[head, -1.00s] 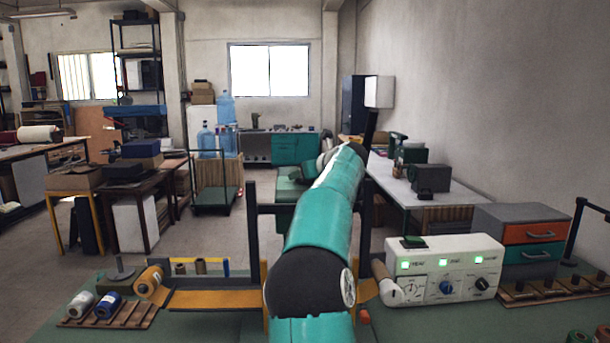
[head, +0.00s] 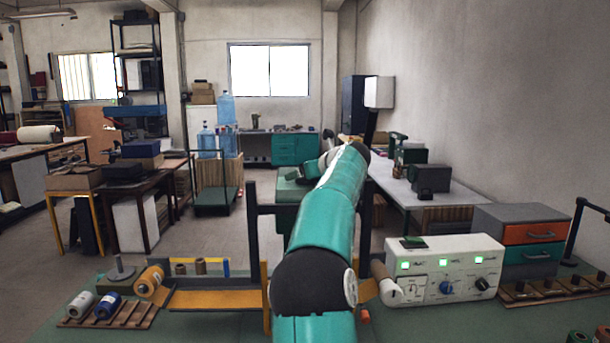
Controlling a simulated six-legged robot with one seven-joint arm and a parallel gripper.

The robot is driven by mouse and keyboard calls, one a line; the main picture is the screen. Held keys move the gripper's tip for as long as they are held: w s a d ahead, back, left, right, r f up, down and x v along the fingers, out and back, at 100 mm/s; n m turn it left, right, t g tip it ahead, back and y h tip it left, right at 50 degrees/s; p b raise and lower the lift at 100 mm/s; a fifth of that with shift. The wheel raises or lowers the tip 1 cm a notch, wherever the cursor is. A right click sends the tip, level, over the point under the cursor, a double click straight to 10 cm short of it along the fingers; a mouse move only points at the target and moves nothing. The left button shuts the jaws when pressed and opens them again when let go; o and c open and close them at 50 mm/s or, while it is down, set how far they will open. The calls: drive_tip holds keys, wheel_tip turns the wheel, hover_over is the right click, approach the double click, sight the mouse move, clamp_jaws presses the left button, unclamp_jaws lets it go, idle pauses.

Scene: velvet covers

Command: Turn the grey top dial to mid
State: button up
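A white control box (head: 445,262) stands on the green bench at the right. Its front has three green lights, a pale gauge-like dial (head: 412,288) at the left, a blue knob (head: 446,288) in the middle and a black knob (head: 482,284) at the right. I cannot make out a clearly grey top dial, and the knob settings are too small to read. My teal arm rises through the middle of the head view, left of the box and apart from it in the picture.
A grey drawer unit (head: 490,220) with orange and teal drawers stands behind right. A wooden rack (head: 540,288) lies right of the box. Spools on a slatted rack (head: 88,317) are at the left.

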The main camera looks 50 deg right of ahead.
drive_tip(key=v, duration=1.1)
drive_tip(key=shift+s+r, duration=0.25)
drive_tip(key=shift+s, duration=0.1)
drive_tip(key=shift+a, duration=0.1)
